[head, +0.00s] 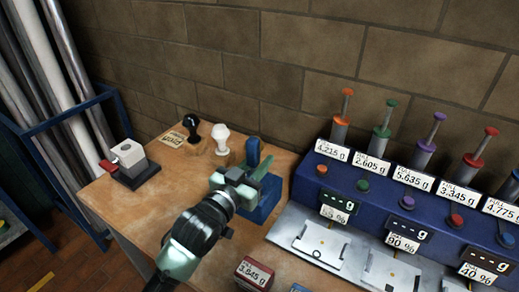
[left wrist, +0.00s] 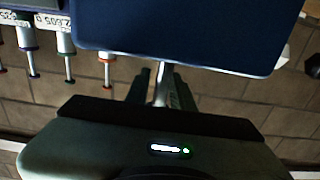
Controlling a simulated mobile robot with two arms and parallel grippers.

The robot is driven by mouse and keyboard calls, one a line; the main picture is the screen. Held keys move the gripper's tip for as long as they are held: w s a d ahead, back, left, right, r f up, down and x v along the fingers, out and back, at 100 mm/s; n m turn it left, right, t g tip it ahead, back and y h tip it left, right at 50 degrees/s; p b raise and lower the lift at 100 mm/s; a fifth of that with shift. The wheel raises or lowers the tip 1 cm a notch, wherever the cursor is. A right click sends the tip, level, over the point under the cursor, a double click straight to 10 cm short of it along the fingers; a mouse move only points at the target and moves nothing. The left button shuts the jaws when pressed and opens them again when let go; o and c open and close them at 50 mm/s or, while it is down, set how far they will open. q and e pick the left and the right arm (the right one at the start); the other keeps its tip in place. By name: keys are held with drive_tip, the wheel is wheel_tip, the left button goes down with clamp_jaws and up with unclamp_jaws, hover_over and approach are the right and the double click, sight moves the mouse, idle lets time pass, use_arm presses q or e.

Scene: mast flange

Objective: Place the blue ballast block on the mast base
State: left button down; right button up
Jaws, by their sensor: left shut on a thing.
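My left gripper (head: 243,186) is over the wooden bench in the head view. It is shut on the thin metal stem of a blue piece, which I take for the blue ballast block (head: 263,208). The blue body shows beside and below the fingers, and a blue upright part (head: 253,150) rises behind them. In the left wrist view the large blue body (left wrist: 185,35) fills the top, with the metal stem (left wrist: 161,84) between the green fingers. I cannot tell whether the block touches the bench. I cannot make out which thing is the mast base. My right gripper is not in view.
A blue station (head: 385,208) with several plungers and weight labels stands at the right, with metal plates before it. A red labelled block (head: 255,272) is at the front. Black (head: 191,122) and white (head: 221,132) knobs and a grey box (head: 132,160) stand at the back left.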

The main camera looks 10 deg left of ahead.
use_arm(q)
drive_tip(key=shift+f, duration=1.95)
drive_tip(key=c, duration=1.6)
unclamp_jaws()
drive_tip(key=shift+f, duration=0.35)
drive_tip(key=o, duration=0.4)
drive_tip(key=shift+s, duration=0.1)
